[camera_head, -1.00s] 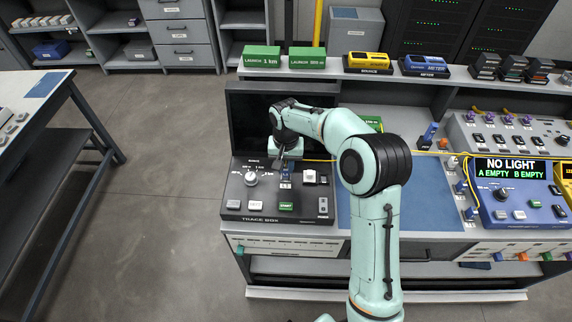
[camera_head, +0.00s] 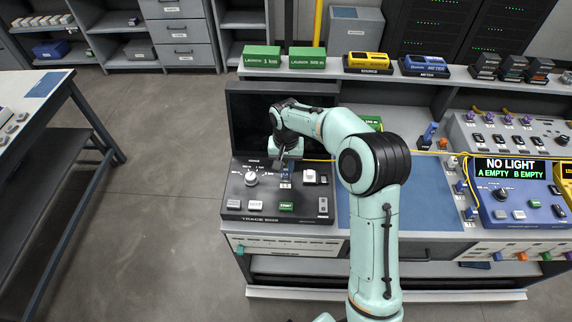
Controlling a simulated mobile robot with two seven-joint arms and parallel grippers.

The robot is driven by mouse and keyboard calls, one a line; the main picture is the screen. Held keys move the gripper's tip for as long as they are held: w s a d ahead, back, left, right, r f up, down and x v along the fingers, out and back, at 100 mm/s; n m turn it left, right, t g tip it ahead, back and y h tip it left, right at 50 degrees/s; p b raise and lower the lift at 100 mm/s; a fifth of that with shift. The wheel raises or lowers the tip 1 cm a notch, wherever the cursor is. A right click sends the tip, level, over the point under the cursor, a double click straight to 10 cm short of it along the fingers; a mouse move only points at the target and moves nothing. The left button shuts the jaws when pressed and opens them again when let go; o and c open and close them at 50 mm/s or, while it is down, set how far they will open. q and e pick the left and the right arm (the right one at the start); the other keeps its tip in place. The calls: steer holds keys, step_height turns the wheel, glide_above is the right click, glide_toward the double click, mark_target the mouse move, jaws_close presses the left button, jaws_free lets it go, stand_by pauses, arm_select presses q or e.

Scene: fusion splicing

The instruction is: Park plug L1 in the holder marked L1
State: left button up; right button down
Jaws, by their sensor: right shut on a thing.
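My right gripper (camera_head: 281,158) is over the dark trace box, pointing down and shut on a blue plug (camera_head: 286,171). The plug is upright at the middle of the box's top, over a small label too fine to read for sure. I cannot tell whether it is fully seated in the port there. My right arm partly hides the area behind the plug. The holder marked L1 cannot be made out by its marking; small blue plugs or holders (camera_head: 461,187) stand in a column right of the blue mat. My left gripper is not in view.
The trace box (camera_head: 235,206) has a knob, several buttons and a dark screen behind. A blue mat (camera_head: 425,200) lies bare to the right. The meter (camera_head: 510,169) reads NO LIGHT, A EMPTY, B EMPTY. A yellow cable (camera_head: 318,160) runs behind my arm. Green launch boxes (camera_head: 262,57) stand on the shelf.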

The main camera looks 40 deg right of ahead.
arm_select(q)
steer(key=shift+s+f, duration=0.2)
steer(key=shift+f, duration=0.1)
arm_select(e)
steer(key=shift+f, duration=0.55)
steer(key=c, duration=0.9)
jaws_free()
steer(key=shift+c, duration=0.2)
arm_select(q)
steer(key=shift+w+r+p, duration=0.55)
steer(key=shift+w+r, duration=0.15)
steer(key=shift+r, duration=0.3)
arm_select(e)
step_height(320, 180, up, 14)
steer(key=shift+f, duration=0.25)
